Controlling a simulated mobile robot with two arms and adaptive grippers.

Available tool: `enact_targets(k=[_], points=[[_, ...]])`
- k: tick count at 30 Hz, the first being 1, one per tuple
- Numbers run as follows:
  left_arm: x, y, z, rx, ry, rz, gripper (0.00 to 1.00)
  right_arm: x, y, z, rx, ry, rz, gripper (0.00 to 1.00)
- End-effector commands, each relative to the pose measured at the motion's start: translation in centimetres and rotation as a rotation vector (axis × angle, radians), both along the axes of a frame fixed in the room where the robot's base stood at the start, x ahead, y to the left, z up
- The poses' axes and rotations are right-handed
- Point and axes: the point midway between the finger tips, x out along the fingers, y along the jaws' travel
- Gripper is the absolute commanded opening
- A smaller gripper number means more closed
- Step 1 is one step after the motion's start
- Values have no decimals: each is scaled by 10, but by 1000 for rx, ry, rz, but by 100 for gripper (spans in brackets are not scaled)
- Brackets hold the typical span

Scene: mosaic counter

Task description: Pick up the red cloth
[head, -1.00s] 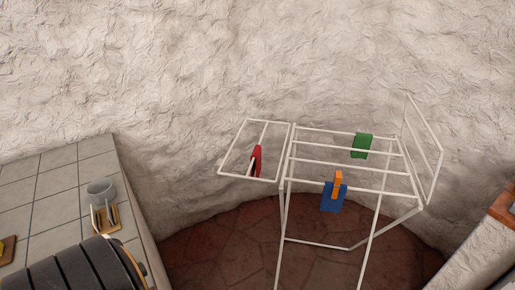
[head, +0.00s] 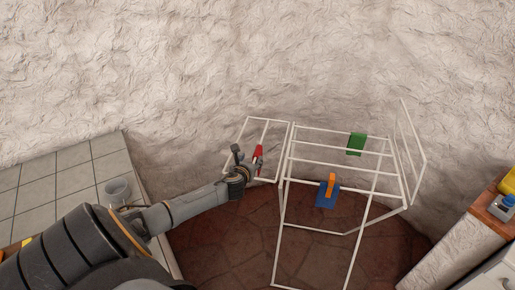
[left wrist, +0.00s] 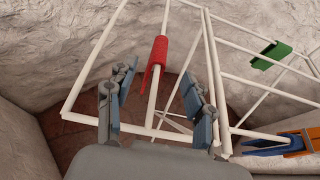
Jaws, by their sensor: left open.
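The red cloth (head: 258,154) hangs over a bar of the left wing of a white drying rack (head: 292,185). In the left wrist view the red cloth (left wrist: 155,62) is draped over a bar, beyond and between my fingers. My left gripper (head: 247,158) is at the left wing, close to the cloth. In the left wrist view my left gripper (left wrist: 158,92) is open, its two fingers apart with nothing held between them. My right gripper is in neither view.
A green cloth (head: 356,144) and a blue cloth (head: 325,198) with an orange piece (head: 332,182) hang on the rack's middle part. A tiled counter (head: 62,185) with a glass (head: 117,190) stands at left. A wooden-topped counter (head: 490,212) stands at right.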

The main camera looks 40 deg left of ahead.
Motion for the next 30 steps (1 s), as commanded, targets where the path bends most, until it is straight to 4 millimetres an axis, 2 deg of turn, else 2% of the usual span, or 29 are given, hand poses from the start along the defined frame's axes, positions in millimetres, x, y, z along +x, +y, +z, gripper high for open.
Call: enact_targets(k=[1, 3, 13, 24, 30], points=[[9, 5, -10, 1, -4, 1, 53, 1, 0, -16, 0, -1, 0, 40], [17, 10, -14, 0, -2, 2, 53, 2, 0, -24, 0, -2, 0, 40], [35, 19, -19, -2, -1, 1, 53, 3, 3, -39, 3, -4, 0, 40], [69, 34, -38, -3, -2, 2, 53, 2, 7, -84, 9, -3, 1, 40], [75, 38, -37, -3, -1, 0, 53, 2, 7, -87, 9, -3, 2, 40]])
